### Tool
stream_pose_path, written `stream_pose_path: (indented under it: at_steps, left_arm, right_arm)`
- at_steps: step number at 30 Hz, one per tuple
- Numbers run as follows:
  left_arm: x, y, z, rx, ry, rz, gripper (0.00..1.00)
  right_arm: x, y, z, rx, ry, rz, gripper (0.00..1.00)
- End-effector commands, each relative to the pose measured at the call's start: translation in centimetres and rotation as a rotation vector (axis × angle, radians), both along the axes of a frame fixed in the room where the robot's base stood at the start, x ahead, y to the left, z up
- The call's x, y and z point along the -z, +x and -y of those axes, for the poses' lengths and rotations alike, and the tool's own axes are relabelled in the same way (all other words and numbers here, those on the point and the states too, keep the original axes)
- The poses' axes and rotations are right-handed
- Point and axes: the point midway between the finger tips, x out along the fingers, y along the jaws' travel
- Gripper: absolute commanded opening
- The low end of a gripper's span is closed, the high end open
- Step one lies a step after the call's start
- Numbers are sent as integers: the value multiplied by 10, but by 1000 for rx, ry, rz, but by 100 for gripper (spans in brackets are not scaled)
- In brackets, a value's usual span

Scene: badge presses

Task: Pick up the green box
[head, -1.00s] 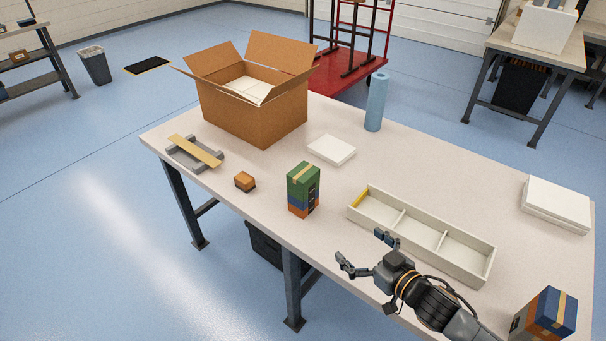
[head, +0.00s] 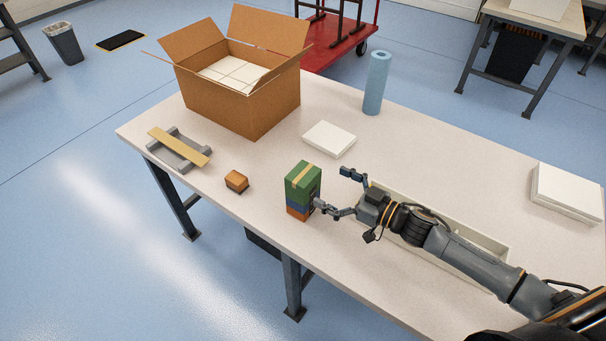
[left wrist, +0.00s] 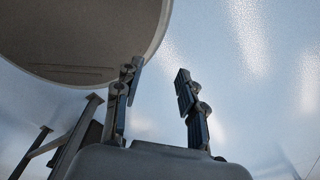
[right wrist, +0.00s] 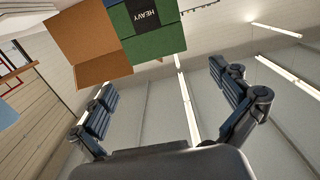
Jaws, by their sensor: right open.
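The green box (head: 303,178) stands upright on the table, with a tan tape strip on top. Blue and orange show beneath the green; I cannot tell whether these are bands or another box. My right gripper (head: 333,190) is open just right of the green box, one finger close to its side; I cannot tell if it touches. In the right wrist view the green box (right wrist: 155,42) shows a black HEAVY label at the top, beyond the open fingers. My left gripper (left wrist: 160,72) is open and empty in the left wrist view, beside a table edge, and not in the head view.
An open carton (head: 240,108) stands at the back left. A small orange block (head: 236,181), a grey fixture with a tan strip (head: 178,148), a white slab (head: 329,138) and a blue roll (head: 375,84) are nearby. My right arm partly covers a divided tray (head: 497,244).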

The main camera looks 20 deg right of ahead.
Motion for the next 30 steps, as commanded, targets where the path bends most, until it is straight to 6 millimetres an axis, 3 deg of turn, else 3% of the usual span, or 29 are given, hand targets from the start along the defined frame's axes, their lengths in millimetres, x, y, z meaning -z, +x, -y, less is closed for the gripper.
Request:
stream_pose_path:
  at_steps: [4,13,19,28,29,30]
  left_arm:
    - [-5,-6,0,1,-1,-6,40]
    - [-19,42,4,3,-8,65,40]
    - [-24,32,3,2,-6,49,40]
    - [-23,17,2,2,-4,27,40]
    - [-23,17,2,2,-4,27,40]
    - [-23,17,2,2,-4,27,40]
  right_arm:
    - [0,18,-13,2,2,1,100]
    - [0,37,-30,1,3,1,100]
    - [4,58,-47,2,2,1,100]
    - [7,62,-51,1,0,0,100]
    - [7,62,-51,1,0,0,98]
    - [7,62,-51,1,0,0,90]
